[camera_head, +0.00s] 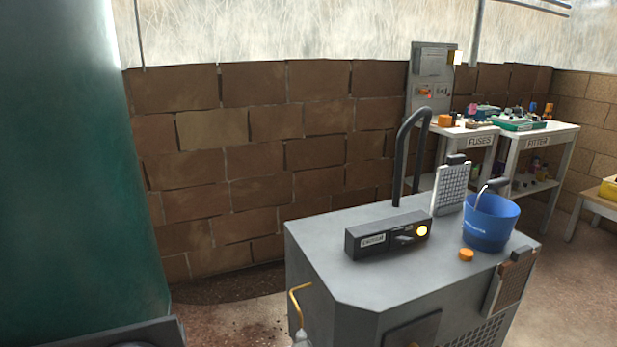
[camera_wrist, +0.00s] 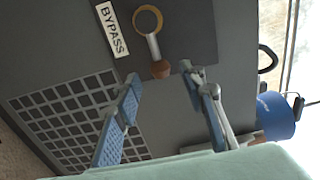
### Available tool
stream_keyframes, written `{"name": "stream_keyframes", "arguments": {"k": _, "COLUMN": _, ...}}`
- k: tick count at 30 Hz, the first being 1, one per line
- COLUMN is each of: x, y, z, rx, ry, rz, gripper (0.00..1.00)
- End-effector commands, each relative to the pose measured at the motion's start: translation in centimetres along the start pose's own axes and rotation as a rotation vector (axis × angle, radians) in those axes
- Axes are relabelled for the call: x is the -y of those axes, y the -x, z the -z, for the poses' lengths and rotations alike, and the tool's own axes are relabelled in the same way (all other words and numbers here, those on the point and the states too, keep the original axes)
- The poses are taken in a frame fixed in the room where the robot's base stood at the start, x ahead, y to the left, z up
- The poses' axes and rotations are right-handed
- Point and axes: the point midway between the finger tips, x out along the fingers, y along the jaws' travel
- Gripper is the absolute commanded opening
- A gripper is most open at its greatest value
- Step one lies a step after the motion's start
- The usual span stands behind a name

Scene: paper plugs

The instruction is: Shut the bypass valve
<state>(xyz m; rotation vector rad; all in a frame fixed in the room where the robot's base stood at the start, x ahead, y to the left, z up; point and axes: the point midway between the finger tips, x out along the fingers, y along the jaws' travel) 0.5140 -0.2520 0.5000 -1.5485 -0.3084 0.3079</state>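My gripper and the valve lever do not show in the head view.
The grey cabinet (camera_head: 345,275) carries a black labelled box (camera_head: 372,240) with a lit lamp, a blue bucket (camera_head: 490,222) and an orange knob (camera_head: 466,255). A bent yellow rod (camera_head: 298,305) stands at its left side. A vent grille (camera_wrist: 70,120) lies left of my fingers.

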Motion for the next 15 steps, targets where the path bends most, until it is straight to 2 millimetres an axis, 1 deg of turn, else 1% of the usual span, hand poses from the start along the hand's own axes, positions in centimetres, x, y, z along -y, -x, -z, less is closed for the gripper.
{"name": "stream_keyframes", "arguments": {"k": 5, "x": 0.0, "y": -0.3, "z": 0.0, "rx": 0.001, "ry": 0.001, "rz": 0.000, "gripper": 0.38}}
{"name": "stream_keyframes", "arguments": {"k": 15, "x": 0.0, "y": -2.0, "z": 0.0, "rx": 0.002, "ry": 0.001, "rz": 0.001, "gripper": 0.38}}
